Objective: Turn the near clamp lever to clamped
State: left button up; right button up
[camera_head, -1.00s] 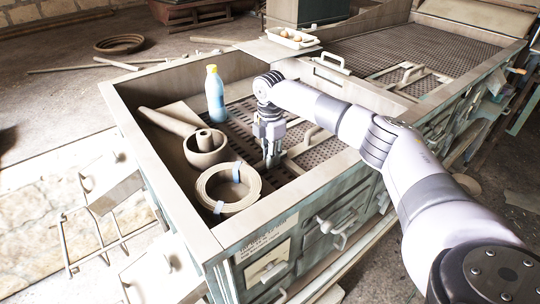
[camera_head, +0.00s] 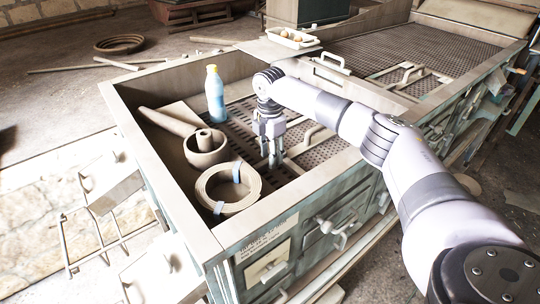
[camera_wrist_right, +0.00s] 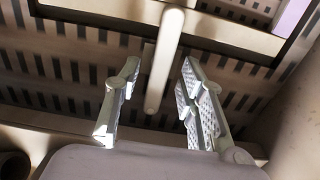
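My right gripper (camera_head: 276,163) points down into the recess of the bench, beside a pale bar handle (camera_head: 306,138) on a frame there. In the right wrist view the gripper (camera_wrist_right: 158,115) is open, its two fingers wide apart. A pale round-ended bar (camera_wrist_right: 163,60) shows between and beyond them, with gaps on both sides; I see no contact. I cannot tell for sure that this bar is the near clamp lever. Pale levers on the bench front (camera_head: 331,228) also show, apart from the gripper. My left gripper is not in view.
In the recess left of my gripper are a coiled belt (camera_head: 228,205) with blue clips, a round bowl (camera_head: 205,155) and a blue bottle (camera_head: 214,95). The bench rim (camera_head: 290,198) runs in front.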

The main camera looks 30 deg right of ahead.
notch_tip(320, 180, up, 11)
dwell(0.3)
jog(key=shift+r, duration=0.15)
dwell(0.3)
